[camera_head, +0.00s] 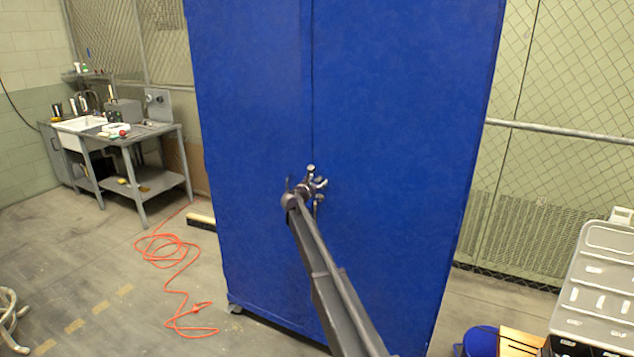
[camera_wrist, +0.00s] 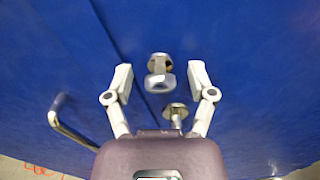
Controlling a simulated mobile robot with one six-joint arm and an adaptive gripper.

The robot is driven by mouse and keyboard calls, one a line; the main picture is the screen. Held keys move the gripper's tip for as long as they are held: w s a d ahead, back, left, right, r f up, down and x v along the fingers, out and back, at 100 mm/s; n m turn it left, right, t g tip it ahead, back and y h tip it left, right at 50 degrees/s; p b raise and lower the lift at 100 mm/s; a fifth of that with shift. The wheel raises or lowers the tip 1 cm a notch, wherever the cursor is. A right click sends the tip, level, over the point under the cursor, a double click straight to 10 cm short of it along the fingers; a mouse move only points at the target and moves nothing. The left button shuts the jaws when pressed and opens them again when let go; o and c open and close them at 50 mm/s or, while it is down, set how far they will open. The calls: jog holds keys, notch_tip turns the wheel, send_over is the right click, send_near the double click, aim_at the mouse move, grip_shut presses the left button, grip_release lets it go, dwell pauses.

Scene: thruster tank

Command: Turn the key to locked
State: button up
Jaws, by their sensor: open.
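A tall blue two-door cabinet (camera_head: 400,120) stands in the middle of the head view. Its blue door also fills the wrist view (camera_wrist: 250,70). My gripper (camera_head: 314,184) is at the cabinet front, near the seam between the doors. In the wrist view my gripper (camera_wrist: 161,78) is open. A small metal fitting that looks like the key (camera_wrist: 159,82) sticks out from the door between the fingertips, with a gap on both sides. A second metal fitting (camera_wrist: 177,113) is just below it. I cannot tell which way the key is turned.
A bar handle (camera_wrist: 68,125) stands out from the door left of my gripper. A grey workbench (camera_head: 150,142) is at the back left. An orange cord (camera_head: 165,250) lies on the floor. A grey case (camera_head: 600,270) and a blue round object (camera_head: 481,341) are at the right.

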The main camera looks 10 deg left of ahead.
jog(key=shift+a, duration=0.1)
grip_shut()
